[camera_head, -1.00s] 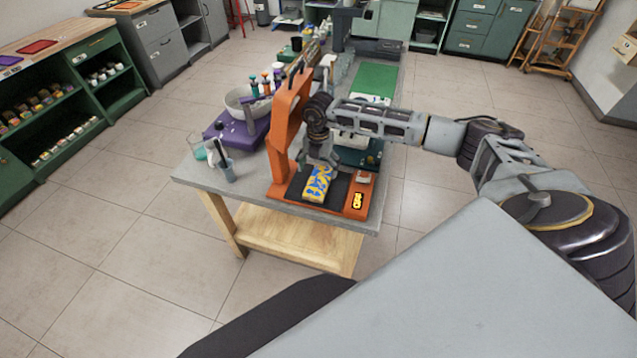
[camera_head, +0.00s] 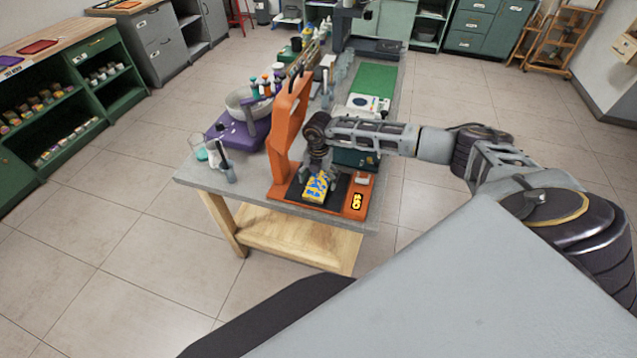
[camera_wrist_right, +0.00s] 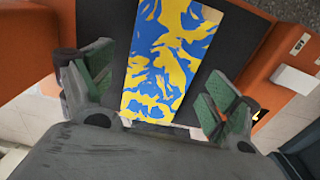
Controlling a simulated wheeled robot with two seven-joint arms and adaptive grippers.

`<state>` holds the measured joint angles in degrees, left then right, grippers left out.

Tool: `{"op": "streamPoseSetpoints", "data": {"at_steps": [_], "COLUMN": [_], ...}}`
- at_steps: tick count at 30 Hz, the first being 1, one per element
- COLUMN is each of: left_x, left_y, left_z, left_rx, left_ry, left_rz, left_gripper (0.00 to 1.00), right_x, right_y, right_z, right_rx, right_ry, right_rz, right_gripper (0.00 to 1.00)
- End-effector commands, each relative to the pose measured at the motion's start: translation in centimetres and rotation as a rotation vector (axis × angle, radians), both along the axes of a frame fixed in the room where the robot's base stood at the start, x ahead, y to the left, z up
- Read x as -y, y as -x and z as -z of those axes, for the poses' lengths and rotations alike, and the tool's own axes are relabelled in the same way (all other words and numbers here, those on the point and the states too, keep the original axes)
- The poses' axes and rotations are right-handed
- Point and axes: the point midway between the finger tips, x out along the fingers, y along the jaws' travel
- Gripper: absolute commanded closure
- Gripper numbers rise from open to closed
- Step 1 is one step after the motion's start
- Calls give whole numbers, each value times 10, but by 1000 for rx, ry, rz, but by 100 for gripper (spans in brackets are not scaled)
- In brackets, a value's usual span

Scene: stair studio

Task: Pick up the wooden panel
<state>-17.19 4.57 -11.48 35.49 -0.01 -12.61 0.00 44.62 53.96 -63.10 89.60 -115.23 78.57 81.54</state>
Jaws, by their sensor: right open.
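The wooden panel (camera_head: 316,189), painted in a blue and yellow pattern, lies on the black bed of the orange machine (camera_head: 360,204) at the table's near end. My right gripper (camera_head: 319,172) points down over the panel's far part, jaws open. In the right wrist view the panel (camera_wrist_right: 172,62) runs between the two green-padded fingers of the right gripper (camera_wrist_right: 158,88), with a gap on each side. My left gripper is not in view.
The orange machine's upright frame (camera_head: 285,125) stands left of the right gripper. A beaker (camera_head: 197,147) and a purple stand with a bowl (camera_head: 240,136) are on the table's left side. A green mat (camera_head: 376,78) lies farther back. Open floor surrounds the table.

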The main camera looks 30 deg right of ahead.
Motion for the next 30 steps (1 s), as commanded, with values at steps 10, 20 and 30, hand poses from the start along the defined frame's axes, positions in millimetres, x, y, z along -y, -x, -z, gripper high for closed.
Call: {"op": "streamPoseSetpoints", "data": {"at_steps": [10,20,30], "left_x": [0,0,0], "left_y": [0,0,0], "left_z": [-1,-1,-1], "left_rx": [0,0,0], "left_ry": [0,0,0], "left_rz": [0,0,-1], "left_gripper": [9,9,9], "right_x": [0,0,0], "right_y": [0,0,0], "right_z": [6,6,5], "right_rx": [0,0,1], "right_ry": [0,0,-1], "right_rz": [-1,-1,-1], "right_gripper": [11,24,66]}}
